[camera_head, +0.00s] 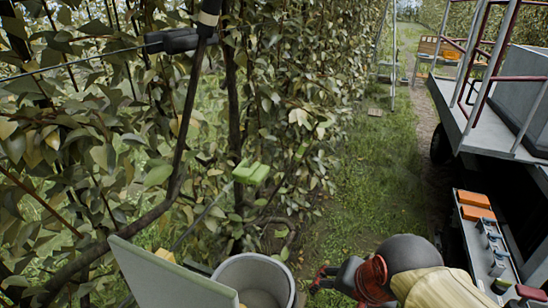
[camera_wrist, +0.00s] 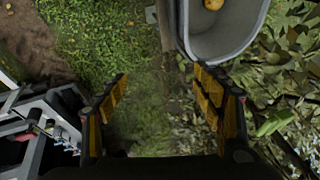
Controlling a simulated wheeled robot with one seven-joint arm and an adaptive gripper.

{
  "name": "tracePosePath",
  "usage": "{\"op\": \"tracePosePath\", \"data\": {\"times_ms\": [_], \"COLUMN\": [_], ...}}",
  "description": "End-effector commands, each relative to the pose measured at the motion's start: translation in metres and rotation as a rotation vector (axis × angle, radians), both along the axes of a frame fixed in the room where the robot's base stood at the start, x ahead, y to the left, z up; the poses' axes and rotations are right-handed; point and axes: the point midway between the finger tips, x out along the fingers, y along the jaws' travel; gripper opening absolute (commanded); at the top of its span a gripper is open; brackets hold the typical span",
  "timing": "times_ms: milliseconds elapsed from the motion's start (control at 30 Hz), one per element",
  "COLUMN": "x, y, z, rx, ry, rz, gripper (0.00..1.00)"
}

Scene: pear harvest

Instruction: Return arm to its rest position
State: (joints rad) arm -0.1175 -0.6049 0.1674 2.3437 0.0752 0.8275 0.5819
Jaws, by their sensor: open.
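My gripper (camera_head: 321,279) is low in the head view, just right of a grey bucket (camera_head: 226,268). In the wrist view my gripper (camera_wrist: 164,84) has its two yellow-padded fingers spread wide, with nothing between them but grass and ground below. The grey bucket (camera_wrist: 236,47) is at the top of the wrist view, beyond the right finger. A yellow pear (camera_wrist: 213,4) lies inside it, cut by the frame edge. My forearm with its cream cover reaches in from the lower right of the head view.
A leafy trellised hedge (camera_head: 90,130) fills the left. A grey panel (camera_head: 165,282) stands left of the bucket. A platform cart (camera_head: 470,110) with red rails is at the right. A ladder (camera_head: 391,60) stands farther back.

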Motion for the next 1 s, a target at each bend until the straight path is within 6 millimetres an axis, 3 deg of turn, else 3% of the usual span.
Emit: {"op": "tracePosePath", "data": {"times_ms": [100,367,767,1000], "x": [-0.02,-0.056,-0.056,-0.056], "y": [-0.021,-0.053,-0.053,-0.053], "z": [0.012,0.025,-0.055,-0.12], "rx": [-0.104,-0.311,-0.317,-0.317], "ry": [-0.054,-0.119,-0.115,-0.115], "rz": [0.147,0.415,0.43,0.43], "gripper": [0.67,0.67,0.67,0.67]}}
